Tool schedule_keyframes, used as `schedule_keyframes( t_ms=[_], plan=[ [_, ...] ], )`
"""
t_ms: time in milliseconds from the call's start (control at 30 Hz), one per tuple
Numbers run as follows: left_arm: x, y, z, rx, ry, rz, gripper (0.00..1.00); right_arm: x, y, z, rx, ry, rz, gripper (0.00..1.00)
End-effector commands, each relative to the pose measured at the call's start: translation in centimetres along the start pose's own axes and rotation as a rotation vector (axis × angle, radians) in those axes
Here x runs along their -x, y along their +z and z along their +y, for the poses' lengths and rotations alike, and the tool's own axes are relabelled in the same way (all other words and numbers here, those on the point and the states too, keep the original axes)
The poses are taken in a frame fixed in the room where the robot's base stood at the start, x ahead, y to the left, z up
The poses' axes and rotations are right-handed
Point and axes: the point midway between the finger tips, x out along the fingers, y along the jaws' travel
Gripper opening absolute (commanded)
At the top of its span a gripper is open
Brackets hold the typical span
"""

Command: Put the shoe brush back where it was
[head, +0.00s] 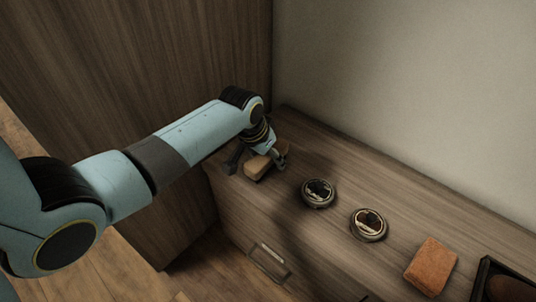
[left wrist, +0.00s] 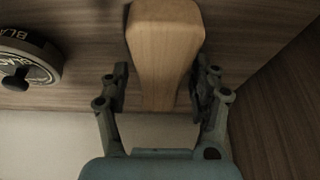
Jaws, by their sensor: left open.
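The shoe brush (head: 256,168), a light wooden block, is on the dark wooden cabinet top, near its far left end. In the left wrist view its pale wooden body (left wrist: 165,45) runs down from the top edge, narrowing between the fingers. My left gripper (head: 258,162) is at the brush with a finger on either side of it. In the left wrist view the gripper (left wrist: 161,88) is open around the narrower part, and the fingers look close to its sides. The brush's underside and bristles are hidden. My right gripper is not in view.
Two round polish tins (head: 318,193) (head: 368,225) stand to the right of the brush. Farther right are an orange-brown sponge-like block (head: 431,266) and a dark box (head: 490,275). A tall wooden panel (head: 170,60) rises beside the cabinet's left end, and a plain wall (head: 420,90) stands behind.

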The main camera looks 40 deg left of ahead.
Motion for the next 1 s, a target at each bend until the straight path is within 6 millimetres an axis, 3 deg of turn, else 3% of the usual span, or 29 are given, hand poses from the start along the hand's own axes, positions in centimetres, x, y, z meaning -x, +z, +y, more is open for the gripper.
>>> schedule_keyframes(
  t_ms=[167,267,433,700,1000],
  plan=[
    [0.7,-0.1,0.0,0.000,0.000,0.000,0.63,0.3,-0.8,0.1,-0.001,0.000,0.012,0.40],
    [2.3,-0.3,-0.1,-0.001,-0.001,0.003,0.63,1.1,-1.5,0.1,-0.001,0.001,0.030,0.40],
    [6.4,-0.4,-0.1,-0.001,-0.002,0.004,0.63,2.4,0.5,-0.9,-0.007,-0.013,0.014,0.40],
    [11.2,-0.3,-0.1,-0.001,-0.001,0.002,0.63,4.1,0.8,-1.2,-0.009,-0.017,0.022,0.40],
    [12.2,-0.1,0.0,0.001,0.000,-0.001,0.63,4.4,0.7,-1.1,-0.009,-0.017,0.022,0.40]
  ],
)
